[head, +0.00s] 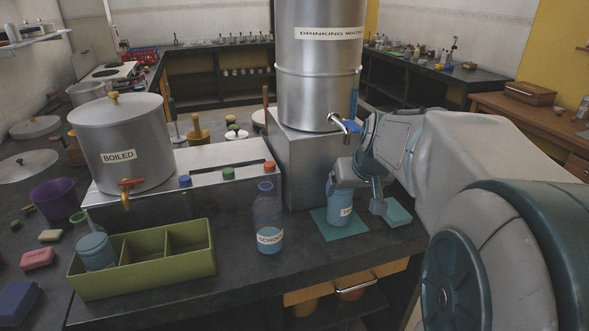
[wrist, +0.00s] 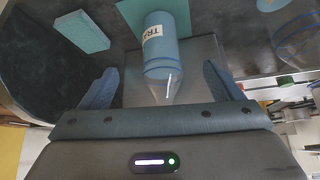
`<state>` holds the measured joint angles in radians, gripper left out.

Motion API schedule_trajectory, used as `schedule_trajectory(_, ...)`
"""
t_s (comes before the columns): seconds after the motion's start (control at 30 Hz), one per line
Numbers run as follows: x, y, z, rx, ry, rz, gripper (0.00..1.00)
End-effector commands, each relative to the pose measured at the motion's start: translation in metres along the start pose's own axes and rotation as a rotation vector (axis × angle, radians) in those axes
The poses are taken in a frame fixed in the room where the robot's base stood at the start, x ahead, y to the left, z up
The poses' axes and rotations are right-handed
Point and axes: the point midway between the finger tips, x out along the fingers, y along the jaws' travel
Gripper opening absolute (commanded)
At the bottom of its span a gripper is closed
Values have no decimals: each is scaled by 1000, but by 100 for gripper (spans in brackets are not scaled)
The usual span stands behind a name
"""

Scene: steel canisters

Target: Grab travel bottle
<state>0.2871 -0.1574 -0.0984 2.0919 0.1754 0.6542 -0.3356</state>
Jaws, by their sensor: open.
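The travel bottle (head: 341,204) is blue with a white label, partly hidden, that starts with "TR". It stands upright on a teal mat (head: 356,229) below the tap of the drinking water canister (head: 318,70). My gripper (head: 354,186) is at the bottle's upper part, and one finger partly hides it in the head view. In the wrist view, the bottle (wrist: 162,45) lies ahead between the two spread fingers of my gripper (wrist: 161,82). Its clear top reaches into the gap, with room on both sides. The jaws are open and hold nothing.
A bottle labelled "SCHOOL" (head: 267,217) stands to the left. A teal block (head: 396,213) lies close on the right. A green divided tray (head: 150,268) holds another blue bottle (head: 95,250). The boiled canister (head: 122,145) stands behind it on a steel stand.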

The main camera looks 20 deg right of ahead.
Motion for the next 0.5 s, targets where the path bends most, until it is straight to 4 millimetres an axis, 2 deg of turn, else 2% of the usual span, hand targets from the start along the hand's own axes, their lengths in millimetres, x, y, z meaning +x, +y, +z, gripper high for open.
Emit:
schedule_trajectory(0.2, 18, 0, -28, -1, -2, 0, 86)
schedule_trajectory(0.5, 28, 0, -44, 0, -2, 0, 86)
